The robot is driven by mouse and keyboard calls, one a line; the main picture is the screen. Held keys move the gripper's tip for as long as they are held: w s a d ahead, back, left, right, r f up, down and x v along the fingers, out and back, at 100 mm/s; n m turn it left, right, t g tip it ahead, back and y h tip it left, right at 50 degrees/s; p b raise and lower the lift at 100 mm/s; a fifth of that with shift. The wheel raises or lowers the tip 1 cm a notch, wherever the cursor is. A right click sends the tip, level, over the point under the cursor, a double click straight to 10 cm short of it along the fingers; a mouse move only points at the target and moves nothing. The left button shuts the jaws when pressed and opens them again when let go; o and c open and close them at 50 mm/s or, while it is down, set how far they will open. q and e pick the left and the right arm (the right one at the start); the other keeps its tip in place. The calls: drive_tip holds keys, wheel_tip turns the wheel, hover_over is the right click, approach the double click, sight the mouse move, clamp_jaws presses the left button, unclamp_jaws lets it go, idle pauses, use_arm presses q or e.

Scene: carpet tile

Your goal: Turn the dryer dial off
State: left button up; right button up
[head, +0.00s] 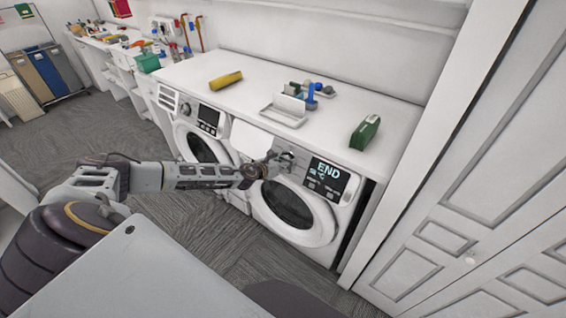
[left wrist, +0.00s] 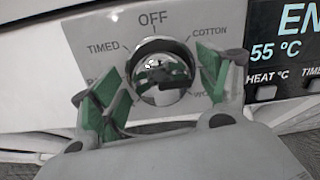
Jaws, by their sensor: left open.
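The dryer (head: 333,217) is the right-hand white front-loading machine under the counter, its round door closed. Its display (head: 328,175) reads END; the left wrist view shows part of the display (left wrist: 290,45) with 55 °C. The shiny chrome dial (left wrist: 162,72) sits on a grey panel marked OFF at the top, TIMED at upper left and COTTON at upper right. I cannot tell which mark the dial points to. My left gripper (head: 268,166) is at the dryer's control panel. Its open green-padded fingers (left wrist: 155,82) stand on either side of the dial; contact is unclear.
A second machine (head: 201,145) stands to the left. The white counter (head: 225,105) above holds a yellow roll (head: 226,80), a white tray (head: 283,112) and a green box (head: 364,132). White panelled doors (head: 440,235) stand at right. The carpet in front is clear.

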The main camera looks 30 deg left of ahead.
use_arm(q)
drive_tip(key=c, duration=1)
drive_tip(key=shift+n, duration=0.4)
drive_tip(key=n, duration=0.3)
drive_tip(key=shift+f+n, duration=0.1)
drive_tip(key=shift+n, duration=0.2)
drive_tip(key=n, duration=0.4)
drive_tip(key=shift+y, duration=0.4)
drive_tip(key=n, duration=0.2)
drive_tip(key=shift+a+n, duration=0.1)
drive_tip(key=shift+n, duration=0.3)
drive_tip(key=n+p, duration=0.1)
drive_tip(key=n, duration=0.2)
drive_tip(key=shift+n+y+p, duration=0.35)
drive_tip(key=shift+n+y, duration=0.05)
drive_tip(key=shift+n+p, duration=0.35)
drive_tip(key=shift+n, duration=1.55)
